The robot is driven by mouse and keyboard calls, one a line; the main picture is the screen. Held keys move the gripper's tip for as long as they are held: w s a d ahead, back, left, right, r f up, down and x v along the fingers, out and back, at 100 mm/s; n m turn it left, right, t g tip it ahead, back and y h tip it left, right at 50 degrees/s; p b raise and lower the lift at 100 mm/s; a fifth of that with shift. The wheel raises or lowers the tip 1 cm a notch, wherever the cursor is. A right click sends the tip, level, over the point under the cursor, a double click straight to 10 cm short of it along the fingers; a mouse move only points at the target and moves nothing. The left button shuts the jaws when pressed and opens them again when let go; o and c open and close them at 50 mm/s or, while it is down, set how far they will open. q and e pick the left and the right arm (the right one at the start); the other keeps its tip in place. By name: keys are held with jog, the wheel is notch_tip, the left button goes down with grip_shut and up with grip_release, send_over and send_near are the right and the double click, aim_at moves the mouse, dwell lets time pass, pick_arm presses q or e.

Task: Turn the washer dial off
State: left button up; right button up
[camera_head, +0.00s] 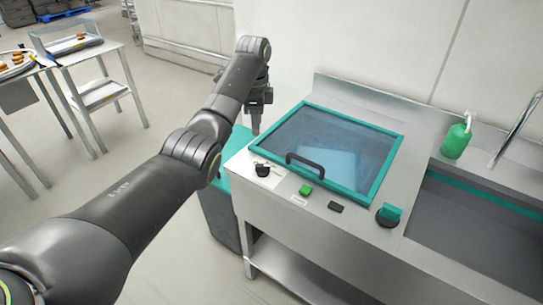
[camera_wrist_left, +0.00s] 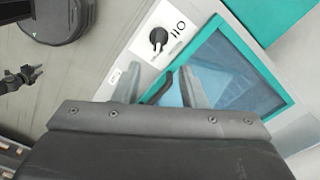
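The washer dial is a small black knob (camera_head: 263,170) on a white plate at the front left corner of the steel top. It shows closer in the left wrist view (camera_wrist_left: 158,37), with dark marks beside it; I cannot read its setting. My left gripper (camera_head: 257,122) is above the washer's left end, beyond the dial and apart from it. In the left wrist view its two fingers (camera_wrist_left: 158,88) are spread with nothing between them. A dark jointed part at that view's left edge looks like my right gripper (camera_wrist_left: 22,78), too small to tell its state.
The teal-framed glass lid (camera_head: 370,140) is closed, with a dark handle (camera_head: 305,163) near the dial. A green button (camera_head: 306,190), black switch (camera_head: 336,207) and teal-topped knob (camera_head: 389,215) line the front. A green bottle (camera_head: 456,141) stands beside the sink (camera_head: 480,235).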

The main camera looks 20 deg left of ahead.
pick_arm(q)
jog(key=r, duration=0.2)
jog(key=b, duration=0.6)
send_over(261, 166)
notch_tip(261, 166, down, 6)
notch_tip(261, 166, down, 10)
jog(key=shift+w+a+f+p, duration=0.1)
jog(key=shift+a+p, duration=0.05)
jog(key=shift+p, duration=0.95)
jog(key=shift+f, duration=0.55)
grip_shut()
